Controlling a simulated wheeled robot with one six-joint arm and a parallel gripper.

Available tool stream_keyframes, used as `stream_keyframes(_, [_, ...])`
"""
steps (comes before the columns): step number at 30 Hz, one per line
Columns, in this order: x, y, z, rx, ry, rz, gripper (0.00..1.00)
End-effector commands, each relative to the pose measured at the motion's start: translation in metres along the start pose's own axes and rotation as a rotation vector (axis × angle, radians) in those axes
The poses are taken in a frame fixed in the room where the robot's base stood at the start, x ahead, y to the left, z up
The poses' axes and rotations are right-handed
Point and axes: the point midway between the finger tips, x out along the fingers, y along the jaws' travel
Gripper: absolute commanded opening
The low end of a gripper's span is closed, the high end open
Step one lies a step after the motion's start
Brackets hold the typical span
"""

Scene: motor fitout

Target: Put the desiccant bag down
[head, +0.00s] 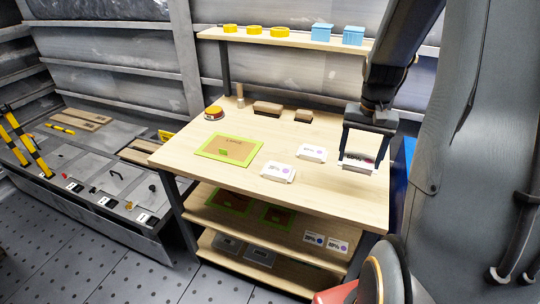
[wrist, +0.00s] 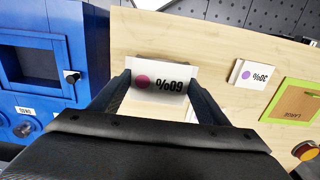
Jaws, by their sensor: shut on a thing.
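The desiccant bag (head: 357,156) is a small white pack. In the wrist view the bag (wrist: 165,72) shows a pink-purple dot and an upside-down "60%". My gripper (head: 360,167) is shut on it, with one finger at each side, and it also shows in the wrist view (wrist: 161,85). The bag is over the right part of the wooden workbench top (head: 230,175). I cannot tell whether its underside touches the wood.
Two white bags, one (head: 312,153) and another (head: 278,172), lie left of my gripper. A green-edged "LARGE" board (head: 229,147) lies farther left. Brown blocks (head: 267,108) and a red-orange round item (head: 214,113) are at the back. A blue cabinet (wrist: 50,60) stands beside the bench.

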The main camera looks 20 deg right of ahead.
Motion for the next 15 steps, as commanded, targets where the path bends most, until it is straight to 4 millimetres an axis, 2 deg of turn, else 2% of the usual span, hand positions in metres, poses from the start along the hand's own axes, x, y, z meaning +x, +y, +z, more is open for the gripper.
stream_keyframes(10, [0.011,0.001,-0.002,0.005,-0.001,0.000,0.43])
stream_keyframes(15, [0.037,0.001,-0.001,0.004,-0.004,0.001,0.43])
